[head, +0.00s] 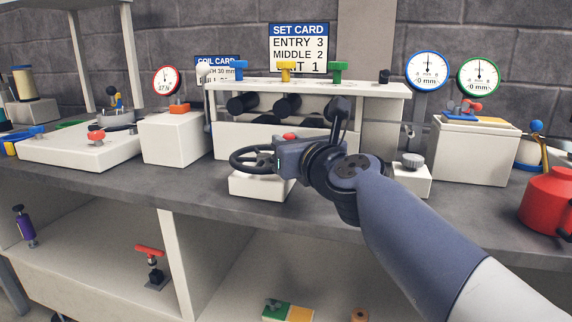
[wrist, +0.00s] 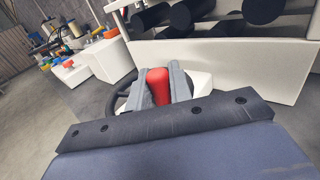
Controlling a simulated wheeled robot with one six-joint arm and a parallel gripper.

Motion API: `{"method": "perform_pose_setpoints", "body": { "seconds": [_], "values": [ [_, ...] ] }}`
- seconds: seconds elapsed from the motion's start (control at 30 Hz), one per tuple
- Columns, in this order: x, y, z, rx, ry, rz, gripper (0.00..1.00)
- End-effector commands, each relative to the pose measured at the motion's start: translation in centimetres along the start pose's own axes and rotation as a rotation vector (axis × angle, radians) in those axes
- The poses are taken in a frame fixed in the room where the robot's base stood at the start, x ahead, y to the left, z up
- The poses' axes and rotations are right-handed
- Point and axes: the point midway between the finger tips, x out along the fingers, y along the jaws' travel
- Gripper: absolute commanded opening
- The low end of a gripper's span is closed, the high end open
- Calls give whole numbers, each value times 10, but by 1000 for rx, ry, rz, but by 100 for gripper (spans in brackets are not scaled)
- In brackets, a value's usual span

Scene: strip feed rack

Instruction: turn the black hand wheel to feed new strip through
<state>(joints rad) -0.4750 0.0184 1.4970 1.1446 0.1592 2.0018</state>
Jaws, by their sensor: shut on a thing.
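The black hand wheel (head: 240,168) lies flat above a white block (head: 262,186) in front of the strip rack. Part of its rim also shows in the wrist view (wrist: 119,102). My gripper (wrist: 159,84) is at the right side of the wheel, with a finger on each side of a red knob (wrist: 158,88), shut on it. A bit of red (head: 289,136) shows just above my gripper in the head view. My gripper and wrist hide the right part of the wheel. The set card (head: 298,48) behind reads ENTRY 3, MIDDLE 2, with its last line partly covered.
The white rack (head: 230,140) carries black rollers and blue, yellow and green top knobs (head: 285,70). Dials (head: 428,70) stand to the right, beside a white box (head: 470,153). A red can (head: 548,203) sits far right. The bench front left of the wheel is clear.

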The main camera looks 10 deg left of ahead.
Motion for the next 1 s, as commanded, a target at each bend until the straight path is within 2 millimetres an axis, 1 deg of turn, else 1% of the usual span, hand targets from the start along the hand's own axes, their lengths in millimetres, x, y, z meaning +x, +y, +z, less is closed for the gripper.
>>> {"method": "perform_pose_setpoints", "body": {
  "seconds": [0.03, 0.23, 0.47, 0.7, 1.0],
  "values": [
    [2, -4, -8, 4, 6, 19, 0],
    [6, -7, -3, 1, 10, 133, 0],
    [12, -12, -2, 0, -3, 275, 0],
    [20, -18, 2, 0, -1, 453, 0],
    [29, -20, 2, -3, -1, 639, 0]
  ]
}}
